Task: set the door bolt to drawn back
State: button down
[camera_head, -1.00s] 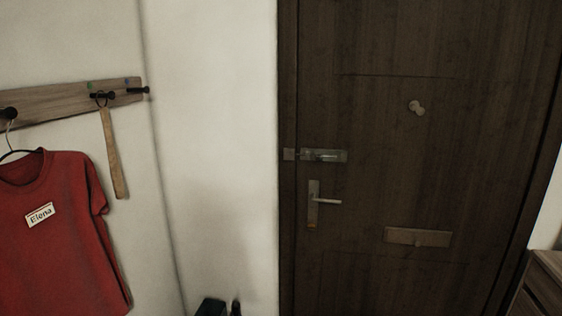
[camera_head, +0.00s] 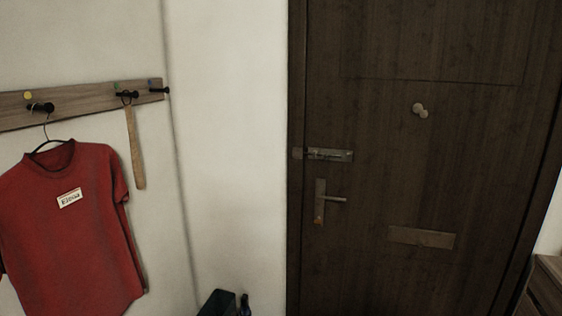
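The door bolt (camera_head: 330,155) is a small metal slide bolt on a plate near the left edge of the dark wooden door (camera_head: 400,120). A small keeper (camera_head: 297,153) sits on the frame just left of it. The bolt is small and dim, and I cannot tell whether its bar reaches into the keeper. The door is closed. My gripper is not in view.
A lever handle (camera_head: 332,198) is below the bolt, with a mail slot (camera_head: 421,237) to its right and a round knob or peephole (camera_head: 419,110) above. A red shirt (camera_head: 75,230) hangs from a wooden rack (camera_head: 85,105) at left. Dark items (camera_head: 220,303) stand low by the wall.

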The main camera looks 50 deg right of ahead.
aim_at(325, 157)
jog(key=u, duration=0.45)
jog(key=k, duration=1.4)
jog(key=z, duration=0.65)
jog(key=i, duration=1.45)
